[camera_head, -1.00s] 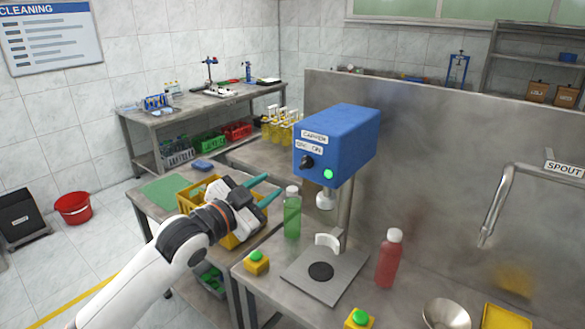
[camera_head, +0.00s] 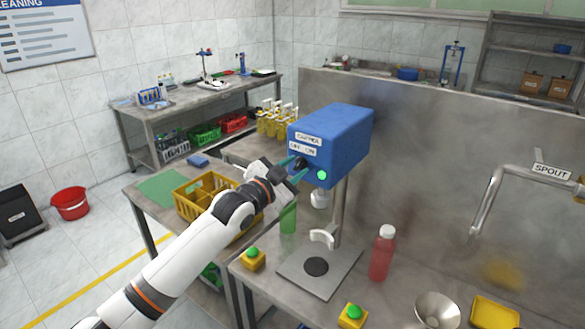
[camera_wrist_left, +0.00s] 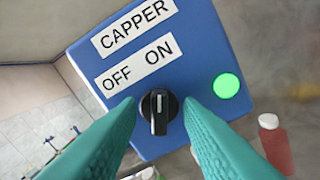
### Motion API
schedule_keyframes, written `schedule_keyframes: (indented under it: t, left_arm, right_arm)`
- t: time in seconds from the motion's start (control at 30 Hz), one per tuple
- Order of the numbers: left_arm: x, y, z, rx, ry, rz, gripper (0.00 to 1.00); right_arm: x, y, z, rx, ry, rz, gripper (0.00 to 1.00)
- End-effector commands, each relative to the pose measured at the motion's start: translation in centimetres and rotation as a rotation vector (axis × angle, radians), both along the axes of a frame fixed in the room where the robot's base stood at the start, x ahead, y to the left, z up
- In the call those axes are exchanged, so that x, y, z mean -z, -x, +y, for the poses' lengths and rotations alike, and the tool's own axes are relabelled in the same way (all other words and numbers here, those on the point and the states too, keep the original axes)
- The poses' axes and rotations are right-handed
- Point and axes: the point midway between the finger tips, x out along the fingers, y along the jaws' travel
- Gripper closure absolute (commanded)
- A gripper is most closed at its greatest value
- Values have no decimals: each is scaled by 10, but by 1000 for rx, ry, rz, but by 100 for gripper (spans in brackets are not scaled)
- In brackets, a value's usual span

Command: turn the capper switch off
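The capper (camera_head: 340,140) is a blue box on a metal post, with a lit green light (camera_head: 322,175) that also shows in the wrist view (camera_wrist_left: 226,86). Its switch is a round black knob (camera_wrist_left: 158,112) below the OFF and ON labels. The knob's white mark points up in the wrist view, toward ON. My left gripper (camera_head: 298,168) is at the capper's front face. Its green fingers (camera_wrist_left: 160,104) are open, one on each side of the knob, with small gaps visible. My right gripper is not in view.
A green bottle (camera_head: 288,219) stands below the left gripper, partly hidden. A red bottle (camera_head: 382,253) stands right of the capper's base plate (camera_head: 337,275). Yellow boxes with green buttons (camera_head: 253,259) sit on the table. A yellow crate (camera_head: 185,200) lies behind my left arm.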

Motion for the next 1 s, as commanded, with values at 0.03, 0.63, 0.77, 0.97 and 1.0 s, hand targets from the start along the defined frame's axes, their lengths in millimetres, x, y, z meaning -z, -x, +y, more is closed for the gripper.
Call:
schedule_keyframes:
  t: [0.03, 0.63, 0.77, 0.97, 1.0]
  left_arm:
    - [0, 0, 0, 0, 0, 0, 67]
    - [0, 0, 0, 0, 19, 14, 100]
    - [0, 0, 0, 0, 57, 42, 100]
    - [0, 0, 0, 0, 167, 120, 100]
    - [0, 0, 0, 1, 194, 142, 100]
  right_arm:
    - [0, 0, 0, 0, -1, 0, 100]
    - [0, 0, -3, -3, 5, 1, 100]
    - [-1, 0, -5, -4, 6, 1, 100]
    - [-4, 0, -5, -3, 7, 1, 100]
    - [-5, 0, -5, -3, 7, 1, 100]
